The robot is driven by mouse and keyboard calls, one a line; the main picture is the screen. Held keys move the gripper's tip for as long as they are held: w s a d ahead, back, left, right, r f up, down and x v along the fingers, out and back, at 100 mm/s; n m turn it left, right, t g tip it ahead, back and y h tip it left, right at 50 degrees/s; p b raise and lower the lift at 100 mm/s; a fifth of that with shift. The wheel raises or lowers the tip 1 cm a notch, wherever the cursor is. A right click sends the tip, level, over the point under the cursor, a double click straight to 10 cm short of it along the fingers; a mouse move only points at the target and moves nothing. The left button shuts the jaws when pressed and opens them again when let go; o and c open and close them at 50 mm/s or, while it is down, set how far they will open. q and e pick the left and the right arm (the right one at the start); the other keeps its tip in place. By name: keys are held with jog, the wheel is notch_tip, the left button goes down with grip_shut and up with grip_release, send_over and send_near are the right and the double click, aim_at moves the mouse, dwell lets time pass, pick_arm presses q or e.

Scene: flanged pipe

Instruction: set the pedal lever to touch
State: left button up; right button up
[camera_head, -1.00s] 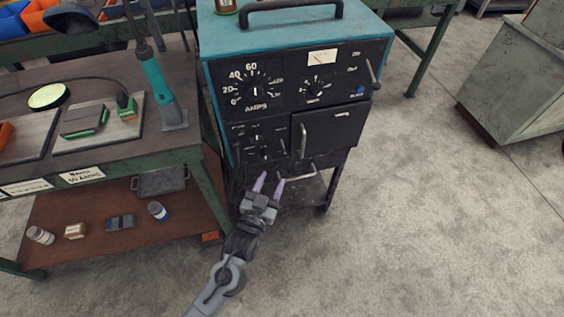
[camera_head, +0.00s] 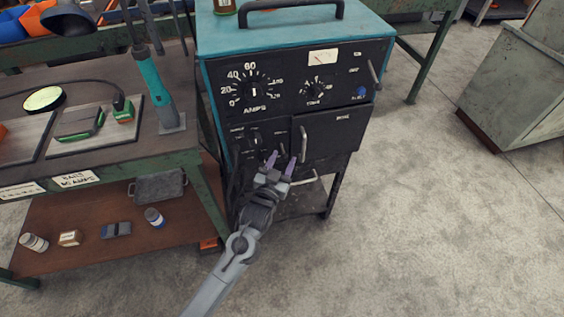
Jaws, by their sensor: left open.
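The welding machine (camera_head: 348,140) stands in the middle, teal on top with a black front. Its lower left panel (camera_head: 240,148) carries a small dark knob (camera_head: 255,140) and a small lever (camera_head: 282,148) to the right of it. Labels there are too small to read, so I cannot tell the lever's setting. My left gripper (camera_head: 281,159) is open, its two purple fingertips in front of the lower part of this panel, just below the lever. Contact with the lever cannot be made out. My right gripper is not in view.
A vertical handle (camera_head: 303,143) on the closed lower right door is close to the right of my fingertips. A green-framed workbench (camera_head: 105,178) with a torch (camera_head: 155,82) stands at left. The concrete floor (camera_head: 430,230) at right is clear.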

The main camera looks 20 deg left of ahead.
pick_arm(q)
jog(key=shift+c, duration=0.3)
grip_shut()
jog(key=shift+w+f+m+t, duration=0.1)
jog(key=shift+f+m+t, duration=0.4)
jog(key=shift+m+t, duration=0.15)
jog(key=shift+o, duration=0.3)
grip_release()
jog(key=s+f+p, duration=0.1)
jog(key=s+p, duration=0.1)
jog(key=s, duration=0.8)
jog(key=shift+s+f+p, duration=0.2)
jog(key=shift+s+p, duration=0.15)
jog(key=shift+s, duration=0.05)
